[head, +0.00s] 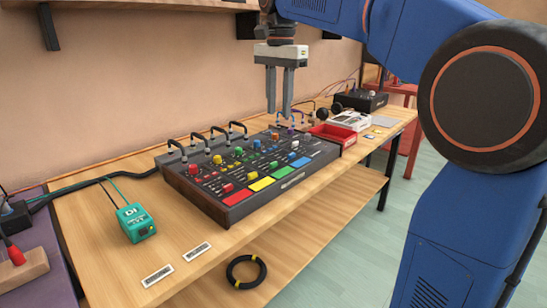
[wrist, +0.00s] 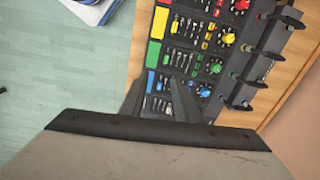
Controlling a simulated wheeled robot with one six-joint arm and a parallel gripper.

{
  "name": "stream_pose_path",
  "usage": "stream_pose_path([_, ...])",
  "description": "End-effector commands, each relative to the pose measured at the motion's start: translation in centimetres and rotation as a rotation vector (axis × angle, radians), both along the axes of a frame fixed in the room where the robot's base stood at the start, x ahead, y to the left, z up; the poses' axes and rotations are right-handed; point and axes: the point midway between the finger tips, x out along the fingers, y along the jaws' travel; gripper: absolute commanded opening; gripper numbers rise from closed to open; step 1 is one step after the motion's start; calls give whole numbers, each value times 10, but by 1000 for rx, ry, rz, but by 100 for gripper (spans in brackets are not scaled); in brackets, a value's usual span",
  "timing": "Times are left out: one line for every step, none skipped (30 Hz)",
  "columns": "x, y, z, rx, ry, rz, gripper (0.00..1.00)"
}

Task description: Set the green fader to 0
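The dark mixer (head: 183,191) lies on the wooden bench with rows of coloured knobs and a front row of red, yellow, green and blue pads. Its green pad (head: 283,173) and green knob (head: 238,151) mark the green channel. In the wrist view, the green pad (wrist: 153,54) and green knob (wrist: 214,67) show just above the blue ones. Small green caps lie between them; which one is the fader, and its setting, is too small to tell. My gripper (head: 279,113) hangs above the mixer's back part, fingers apart and empty. In the wrist view its fingers (wrist: 160,92) cover part of the blue channel.
Several black cable plugs (head: 217,137) stand up along the mixer's back edge. A teal box (head: 135,223) sits to the left, and a red tray (head: 332,135) to the right. Two labels lie at the bench's front edge. A black ring (head: 246,272) lies on the lower shelf.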

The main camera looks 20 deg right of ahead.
Motion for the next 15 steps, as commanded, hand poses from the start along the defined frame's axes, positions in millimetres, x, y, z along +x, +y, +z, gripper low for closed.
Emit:
stream_pose_path([9, 3, 3, 0, 8, -22, 29])
stream_pose_path([12, 4, 5, -1, 15, -34, 29])
stream_pose_path([16, 6, 8, -1, 19, -50, 29])
stream_pose_path([18, 6, 9, -1, 22, -58, 29])
stream_pose_path([20, 7, 10, -2, 27, -66, 29])
stream_pose_path([21, 8, 10, -2, 29, -74, 29])
stream_pose_path([22, 8, 11, -2, 30, -78, 29])
stream_pose_path([23, 8, 10, -2, 31, -80, 29])
stream_pose_path([23, 8, 9, -2, 32, -82, 29])
stream_pose_path([23, 8, 7, -3, 33, -82, 29])
stream_pose_path([23, 8, 4, -2, 33, -82, 29])
stream_pose_path([23, 8, 0, -3, 33, -82, 29])
stream_pose_path([23, 8, -3, -3, 33, -82, 29])
stream_pose_path([22, 8, -8, -3, 34, -82, 29])
stream_pose_path([22, 8, -14, -3, 34, -82, 29])
